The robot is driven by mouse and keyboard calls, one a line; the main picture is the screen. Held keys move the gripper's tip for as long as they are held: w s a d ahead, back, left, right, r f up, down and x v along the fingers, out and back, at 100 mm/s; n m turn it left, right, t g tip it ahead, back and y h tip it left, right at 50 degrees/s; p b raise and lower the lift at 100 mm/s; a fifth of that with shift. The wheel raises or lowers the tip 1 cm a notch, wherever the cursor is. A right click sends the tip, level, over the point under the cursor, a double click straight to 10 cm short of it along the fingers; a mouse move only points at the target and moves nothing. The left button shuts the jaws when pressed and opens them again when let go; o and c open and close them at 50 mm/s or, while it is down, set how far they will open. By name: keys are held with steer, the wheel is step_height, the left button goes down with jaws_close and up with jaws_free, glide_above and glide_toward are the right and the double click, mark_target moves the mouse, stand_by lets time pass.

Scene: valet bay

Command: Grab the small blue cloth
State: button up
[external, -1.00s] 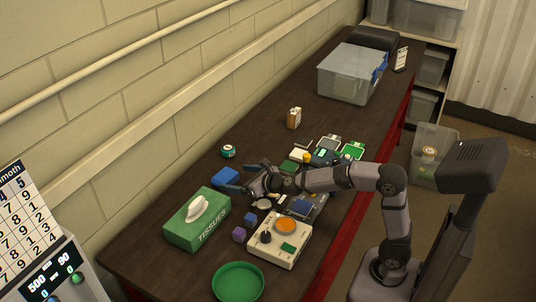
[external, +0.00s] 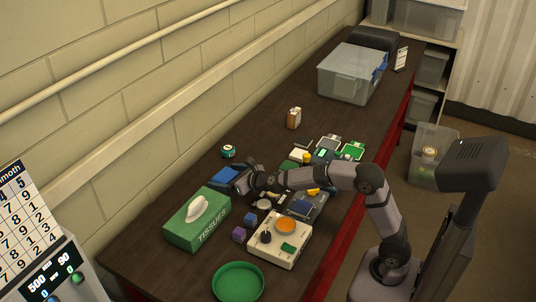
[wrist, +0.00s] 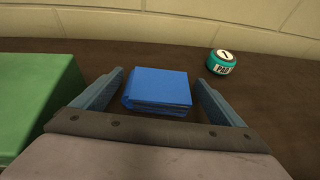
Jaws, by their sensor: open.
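The small blue cloth (wrist: 158,90) is a folded, flat-topped block lying on the dark table. In the wrist view it sits between the two spread fingers of my gripper (wrist: 157,92), with a narrow gap on the left and a gap on the right. In the external view the blue cloth (external: 225,174) lies near the wall, behind the tissue box, and my gripper (external: 232,183) reaches low around it, partly hiding it. My gripper is open and not closed on the cloth.
A green tissue box (external: 197,220) stands close to the left of my gripper. A teal round tin (wrist: 222,62) stands beyond the cloth to the right. The wall (wrist: 200,18) is close behind. Several small items and a white device (external: 280,241) lie nearer the front.

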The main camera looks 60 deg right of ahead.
mark_target(226, 176)
steer(key=shift+c, duration=0.3)
steer(key=c, duration=1.1)
steer(key=shift+r, duration=0.15)
step_height(226, 176, up, 10)
steer(key=p, duration=0.7)
